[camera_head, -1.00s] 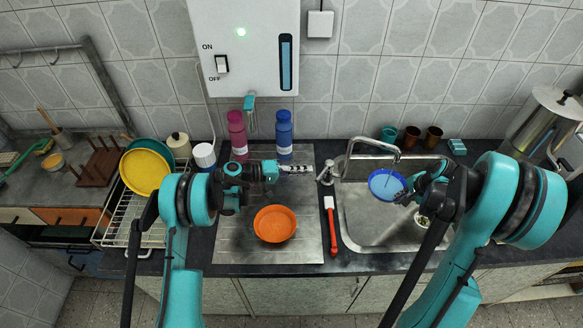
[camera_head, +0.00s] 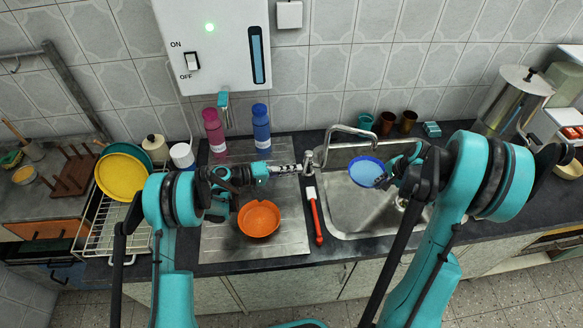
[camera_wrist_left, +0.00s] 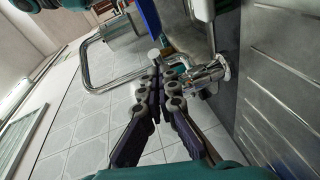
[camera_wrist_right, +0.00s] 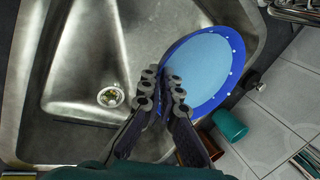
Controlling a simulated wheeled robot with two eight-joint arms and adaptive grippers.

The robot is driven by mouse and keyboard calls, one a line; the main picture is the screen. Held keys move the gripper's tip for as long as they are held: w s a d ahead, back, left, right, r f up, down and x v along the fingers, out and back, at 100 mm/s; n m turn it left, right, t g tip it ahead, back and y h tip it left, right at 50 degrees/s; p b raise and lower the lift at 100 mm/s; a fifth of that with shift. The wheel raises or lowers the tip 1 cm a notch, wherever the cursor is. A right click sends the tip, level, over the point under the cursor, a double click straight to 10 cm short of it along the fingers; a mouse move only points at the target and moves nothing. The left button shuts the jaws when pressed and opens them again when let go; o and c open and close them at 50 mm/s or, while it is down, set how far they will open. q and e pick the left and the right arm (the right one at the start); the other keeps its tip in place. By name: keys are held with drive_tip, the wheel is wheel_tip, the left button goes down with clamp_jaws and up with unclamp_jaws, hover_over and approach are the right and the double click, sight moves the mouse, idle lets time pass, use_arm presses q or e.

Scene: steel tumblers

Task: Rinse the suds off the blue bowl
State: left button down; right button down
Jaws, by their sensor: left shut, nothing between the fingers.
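The blue bowl (camera_head: 367,172) is over the sink, just below the tap spout (camera_head: 372,141). Its inside looks pale blue, and white spots show along its darker blue rim in the right wrist view (camera_wrist_right: 237,60). My right gripper (camera_head: 386,180) is shut on the bowl's edge; its fingers meet at the rim in the right wrist view (camera_wrist_right: 164,88). My left gripper (camera_head: 297,168) is shut and empty beside the tap base (camera_head: 308,162). In the left wrist view its closed fingertips (camera_wrist_left: 160,80) are close to the tap's lever; contact cannot be told.
The steel sink (camera_head: 350,215) has its drain (camera_wrist_right: 110,96) clear. A red-handled brush (camera_head: 315,215) lies left of it. An orange bowl (camera_head: 259,219) stands on the drainboard (camera_head: 222,240). Two bottles (camera_head: 261,128) and several cups (camera_head: 387,122) stand along the wall.

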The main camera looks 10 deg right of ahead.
use_arm(q)
drive_tip(key=s+a+r, duration=0.1)
drive_tip(key=a+r, duration=0.1)
drive_tip(key=a, duration=1)
drive_tip(key=shift+s+a+r, duration=0.2)
drive_tip(key=shift+a+r, duration=0.1)
drive_tip(key=shift+a, duration=0.1)
drive_tip(key=shift+f+b, duration=0.5)
use_arm(e)
drive_tip(key=s+d, duration=0.1)
drive_tip(key=s, duration=0.7)
drive_tip(key=shift+d, duration=0.2)
idle(0.6)
